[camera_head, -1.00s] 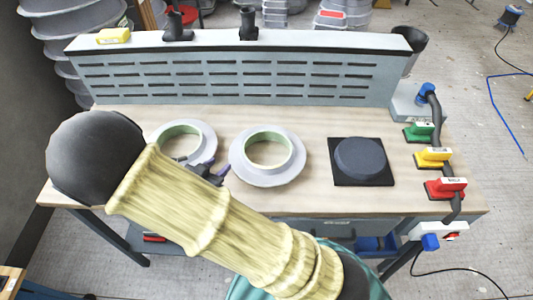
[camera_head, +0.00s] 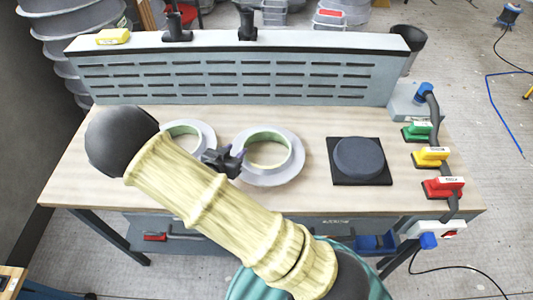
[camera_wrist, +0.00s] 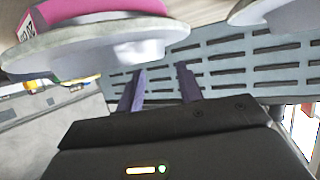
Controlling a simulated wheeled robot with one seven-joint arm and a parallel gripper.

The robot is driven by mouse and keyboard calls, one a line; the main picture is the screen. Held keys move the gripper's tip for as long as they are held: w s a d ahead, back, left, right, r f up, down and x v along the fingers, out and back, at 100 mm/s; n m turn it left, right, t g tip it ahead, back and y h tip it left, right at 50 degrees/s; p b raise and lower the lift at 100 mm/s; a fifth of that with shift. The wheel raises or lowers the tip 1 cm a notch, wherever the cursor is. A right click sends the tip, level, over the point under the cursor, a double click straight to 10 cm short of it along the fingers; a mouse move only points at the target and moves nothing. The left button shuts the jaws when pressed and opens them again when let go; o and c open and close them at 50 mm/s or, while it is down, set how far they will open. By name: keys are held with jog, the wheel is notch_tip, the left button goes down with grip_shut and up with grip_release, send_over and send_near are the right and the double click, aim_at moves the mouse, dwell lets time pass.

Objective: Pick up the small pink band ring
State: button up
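A pink band (camera_wrist: 100,10) with a white label shows at the top left of the wrist view, against a pale grey flanged ring mould (camera_wrist: 110,45). In the head view two grey ring moulds with pale green inner faces lie on the bench, one right (camera_head: 284,171) and one left (camera_head: 203,136). I see no pink there, so I cannot tell for certain which mould bears the band. My gripper (camera_head: 238,152) is beside the left edge of the right mould. Its two purple fingers (camera_wrist: 160,82) stand apart with nothing between them in the wrist view.
A slotted grey panel (camera_head: 230,75) closes the back of the wooden bench (camera_head: 110,195). A dark disc on a black square plate (camera_head: 344,178) lies to the right. Green, yellow and red sanding tools (camera_head: 432,157) line the right edge. Bare wood shows along the front.

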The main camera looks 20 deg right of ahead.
aim_at(242, 144)
jog(key=x, duration=0.5)
jog(key=shift+w+d+f+p, duration=0.1)
jog(key=shift+w+d+p, duration=0.15)
jog(key=shift+p, duration=0.15)
jog(key=shift+a, duration=0.1)
jog(key=shift+s, duration=0.1)
grip_shut()
